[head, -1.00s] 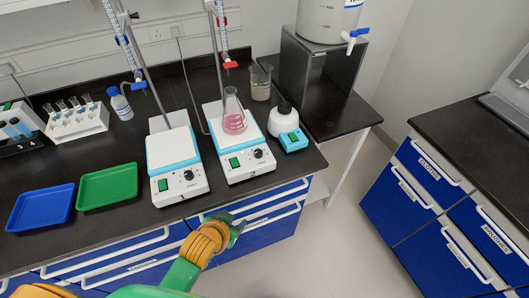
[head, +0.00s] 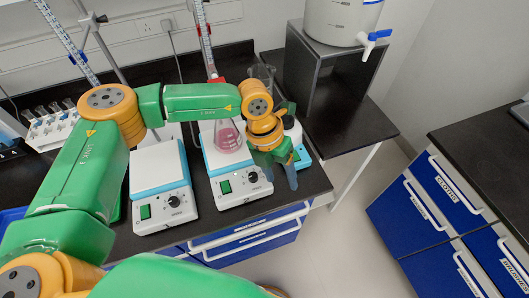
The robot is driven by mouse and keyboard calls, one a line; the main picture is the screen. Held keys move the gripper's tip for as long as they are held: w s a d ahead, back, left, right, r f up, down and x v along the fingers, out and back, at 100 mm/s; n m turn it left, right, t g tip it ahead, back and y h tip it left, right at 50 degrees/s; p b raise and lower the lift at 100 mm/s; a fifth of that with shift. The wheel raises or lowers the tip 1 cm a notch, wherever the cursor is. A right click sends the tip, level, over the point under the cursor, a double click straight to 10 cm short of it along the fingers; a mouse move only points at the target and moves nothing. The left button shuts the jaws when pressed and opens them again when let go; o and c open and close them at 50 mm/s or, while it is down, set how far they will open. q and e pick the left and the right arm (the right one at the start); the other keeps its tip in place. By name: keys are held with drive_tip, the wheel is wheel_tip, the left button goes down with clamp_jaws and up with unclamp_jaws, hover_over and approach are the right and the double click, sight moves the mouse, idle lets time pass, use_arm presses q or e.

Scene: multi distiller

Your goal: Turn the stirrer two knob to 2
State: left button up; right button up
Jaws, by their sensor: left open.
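Stirrer two (head: 228,172) is the right-hand white and blue stirrer on the black bench. Its knob (head: 253,177) is a small dark dial on the front panel, right of a green switch; its setting is too small to read. A flask with pink liquid (head: 229,137) stands on its plate. My left gripper (head: 289,178) hangs to the right of the knob, fingers pointing down, apart from the knob. It is open and looks empty. It partly hides the small blue device behind it. My right gripper is not in view.
Stirrer one (head: 160,181) stands close on the left. A beaker (head: 263,75) is behind stirrer two, partly hidden by my left arm. A dark stand (head: 318,75) with a white tank (head: 340,20) is at the back right. Open floor lies to the right of the bench.

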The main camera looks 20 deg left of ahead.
sight(253, 175)
use_arm(q)
drive_tip(key=w+a+y, duration=0.1)
drive_tip(key=a, duration=0.1)
drive_tip(key=w+a+y, duration=0.1)
drive_tip(key=a, duration=0.2)
drive_tip(key=w+a+r+y, duration=0.1)
drive_tip(key=a, duration=0.1)
drive_tip(key=shift+w+a+n+t, duration=0.25)
drive_tip(key=shift+a+n+t, duration=0.05)
drive_tip(key=shift+n+t, duration=0.1)
drive_tip(key=shift+s+f+p, duration=0.35)
drive_tip(key=shift+f+p, duration=0.05)
drive_tip(key=shift+f, duration=0.2)
drive_tip(key=shift+s+f+p, duration=0.3)
drive_tip(key=shift+f+p, duration=0.1)
drive_tip(key=shift+f, duration=0.15)
wheel_tip(253, 175, down, 4)
drive_tip(key=shift+w+d+r+p, duration=0.1)
drive_tip(key=shift+p, duration=0.3)
drive_tip(key=shift+w+f, duration=0.15)
drive_tip(key=shift+f, duration=0.15)
drive_tip(key=c, duration=0.4)
drive_tip(key=shift+r, duration=0.1)
clamp_jaws()
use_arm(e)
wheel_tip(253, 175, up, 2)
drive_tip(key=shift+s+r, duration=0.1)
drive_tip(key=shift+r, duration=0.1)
